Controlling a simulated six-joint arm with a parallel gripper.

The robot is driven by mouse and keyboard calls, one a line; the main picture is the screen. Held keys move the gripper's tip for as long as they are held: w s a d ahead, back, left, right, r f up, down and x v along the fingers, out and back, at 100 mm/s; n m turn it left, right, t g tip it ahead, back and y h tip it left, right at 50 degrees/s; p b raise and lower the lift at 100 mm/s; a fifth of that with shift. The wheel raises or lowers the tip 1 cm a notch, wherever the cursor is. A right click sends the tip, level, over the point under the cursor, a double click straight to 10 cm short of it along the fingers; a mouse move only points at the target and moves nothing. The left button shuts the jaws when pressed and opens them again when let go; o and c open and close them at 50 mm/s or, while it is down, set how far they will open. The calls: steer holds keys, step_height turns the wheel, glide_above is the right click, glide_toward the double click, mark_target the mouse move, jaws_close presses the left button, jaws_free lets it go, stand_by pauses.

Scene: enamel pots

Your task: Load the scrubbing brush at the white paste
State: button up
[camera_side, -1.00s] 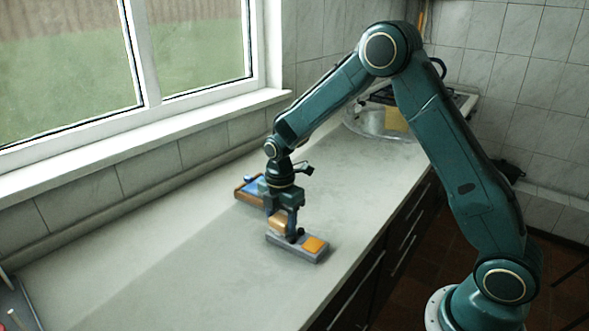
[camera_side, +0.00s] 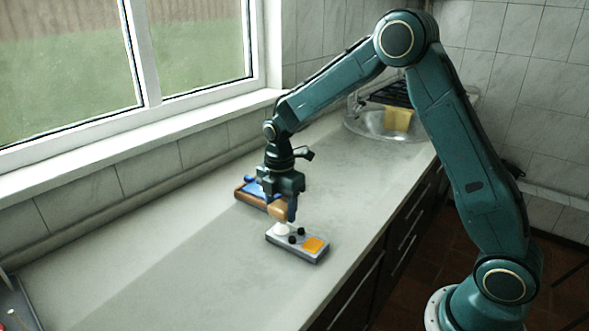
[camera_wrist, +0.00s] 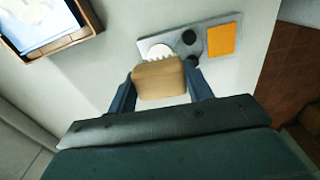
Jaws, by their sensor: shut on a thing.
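My gripper (camera_side: 284,206) is shut on the scrubbing brush (camera_side: 277,212), a tan wooden block with pale bristles. In the wrist view the brush (camera_wrist: 160,80) sits between the two fingers, bristles toward the grey tray (camera_wrist: 149,42). The tray (camera_side: 308,257) lies on the counter below. The white paste (camera_wrist: 156,48) is a round white patch at the tray's left end, partly hidden by the brush. In the side view, white shows just under the brush; I cannot tell bristles from paste there, or whether they touch.
The tray also holds dark round spots (camera_wrist: 189,37) and an orange square (camera_wrist: 222,40). A wooden-rimmed box with blue inside (camera_side: 247,191) stands just behind my gripper. A sink (camera_side: 365,123) with a yellow item (camera_side: 398,119) is at the back.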

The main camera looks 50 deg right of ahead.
mark_target(281, 205)
steer(key=shift+r, duration=1.55)
steer(key=shift+f, duration=0.1)
steer(key=m, duration=0.4)
steer(key=shift+s+a+f, duration=0.2)
steer(key=shift+a+f, duration=0.05)
steer(key=shift+f, duration=0.1)
steer(key=m, duration=0.3)
steer(key=f+m, duration=0.1)
steer(key=m, duration=0.1)
steer(key=shift+s+a, duration=0.2)
steer(key=shift+a, duration=0.05)
steer(key=m, duration=0.4)
steer(key=shift+s+a+f+m, duration=0.2)
steer(key=shift+a+f+m, duration=0.1)
steer(key=shift+f, duration=0.1)
steer(key=m, duration=0.4)
steer(key=shift+s+a+f, duration=0.15)
steer(key=shift+s+f, duration=0.05)
steer(key=shift+f, duration=0.15)
